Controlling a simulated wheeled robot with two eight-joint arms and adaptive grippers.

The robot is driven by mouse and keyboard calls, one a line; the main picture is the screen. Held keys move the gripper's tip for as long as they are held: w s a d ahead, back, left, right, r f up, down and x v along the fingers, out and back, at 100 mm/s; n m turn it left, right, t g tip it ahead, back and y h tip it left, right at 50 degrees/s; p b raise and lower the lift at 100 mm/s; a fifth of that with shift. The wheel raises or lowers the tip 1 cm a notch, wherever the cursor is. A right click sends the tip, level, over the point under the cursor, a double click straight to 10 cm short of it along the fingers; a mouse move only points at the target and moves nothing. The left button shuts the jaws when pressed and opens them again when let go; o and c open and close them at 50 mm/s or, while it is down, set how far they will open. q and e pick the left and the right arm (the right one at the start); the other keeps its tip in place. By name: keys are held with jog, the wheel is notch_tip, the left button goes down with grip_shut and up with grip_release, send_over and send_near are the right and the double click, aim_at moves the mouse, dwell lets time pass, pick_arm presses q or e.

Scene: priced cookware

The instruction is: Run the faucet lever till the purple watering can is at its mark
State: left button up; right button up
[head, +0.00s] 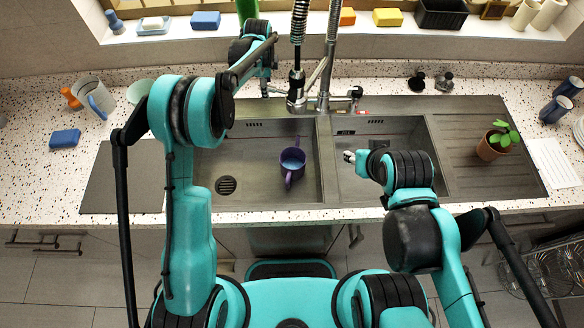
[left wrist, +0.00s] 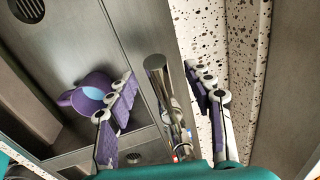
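The purple watering can (head: 291,165) stands in the left sink basin; light blue shows inside its opening. It also shows at the left of the left wrist view (left wrist: 88,93). The faucet (head: 326,75) rises behind the divider between the basins, with a dark-ended lever (head: 355,93) on its right side. My left gripper (head: 265,88) is behind the left basin, left of the faucet. In the left wrist view its fingers (left wrist: 160,72) are spread, with a metal faucet part (left wrist: 157,85) seen between them; contact is unclear. My right gripper (head: 349,157) is over the right basin, its fingers mostly hidden. The can's mark is not distinguishable.
A coiled spray hose (head: 298,40) hangs left of the faucet. A potted plant (head: 497,142) stands on the right drainboard. Two dark stoppers (head: 417,80) lie behind the right basin.

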pick_arm(q)
notch_tip(320, 180, up, 7)
jog(key=s+p, duration=0.1)
jog(key=p, duration=0.2)
jog(key=shift+s+p, duration=0.2)
jog(key=shift+p, duration=0.1)
dwell(0.3)
